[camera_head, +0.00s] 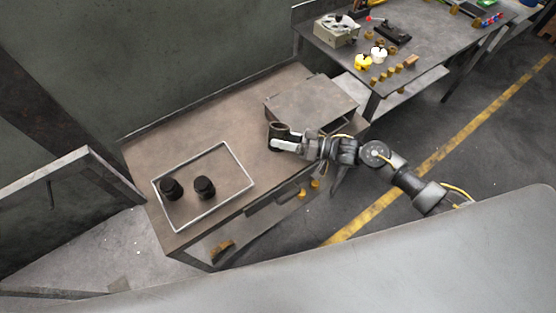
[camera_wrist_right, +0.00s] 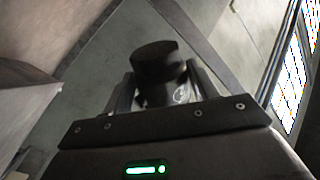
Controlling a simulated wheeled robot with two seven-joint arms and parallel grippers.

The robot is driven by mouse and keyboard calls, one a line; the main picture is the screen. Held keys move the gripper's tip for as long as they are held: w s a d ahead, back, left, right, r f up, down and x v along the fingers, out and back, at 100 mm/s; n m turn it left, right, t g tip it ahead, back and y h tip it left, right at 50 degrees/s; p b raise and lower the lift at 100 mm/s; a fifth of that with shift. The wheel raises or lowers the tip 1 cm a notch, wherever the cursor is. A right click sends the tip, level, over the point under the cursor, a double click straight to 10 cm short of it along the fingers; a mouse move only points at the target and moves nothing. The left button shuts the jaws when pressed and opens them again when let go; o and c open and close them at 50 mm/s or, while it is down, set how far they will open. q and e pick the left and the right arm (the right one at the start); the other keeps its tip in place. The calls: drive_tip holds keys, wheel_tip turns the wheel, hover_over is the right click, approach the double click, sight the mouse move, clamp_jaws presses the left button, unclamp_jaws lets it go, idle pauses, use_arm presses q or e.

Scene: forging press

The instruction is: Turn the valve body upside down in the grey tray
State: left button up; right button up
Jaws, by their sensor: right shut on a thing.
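The grey tray (camera_head: 220,170), a thin light-rimmed rectangle, lies on the left part of the brown workbench. Two dark, stepped round valve bodies stand in it, one at the left (camera_head: 171,188) and one near the middle (camera_head: 204,187). My right gripper (camera_head: 285,144) is to the right of the tray, shut on another dark valve body (camera_head: 278,129). In the right wrist view this valve body (camera_wrist_right: 158,62) sits between the fingers, its wide round end outward. Whether it touches the bench is unclear. My left gripper is in neither view.
A brown box-like block (camera_head: 312,103) stands on the bench just behind and right of the held valve body. Bare bench top (camera_head: 190,130) lies behind the tray. A second table (camera_head: 420,50) with yellow, white and brass parts stands at the back right.

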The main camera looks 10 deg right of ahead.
drive_tip(key=shift+r+m+p, duration=0.2)
drive_tip(key=shift+m+p, duration=0.3)
drive_tip(key=shift+m, duration=0.5)
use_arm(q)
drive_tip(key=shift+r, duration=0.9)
use_arm(e)
drive_tip(key=shift+f, duration=0.15)
drive_tip(key=shift+r+m+p, duration=0.25)
drive_tip(key=shift+m+p, duration=0.4)
drive_tip(key=shift+m, duration=0.05)
drive_tip(key=shift+f+m+p, duration=0.1)
drive_tip(key=shift+m+p, duration=0.25)
drive_tip(key=shift+m, duration=0.75)
drive_tip(key=shift+f+m, duration=0.1)
drive_tip(key=shift+m, duration=2.3)
drive_tip(key=shift+c, duration=1.1)
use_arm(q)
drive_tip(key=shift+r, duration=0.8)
use_arm(e)
drive_tip(key=shift+m, duration=0.5)
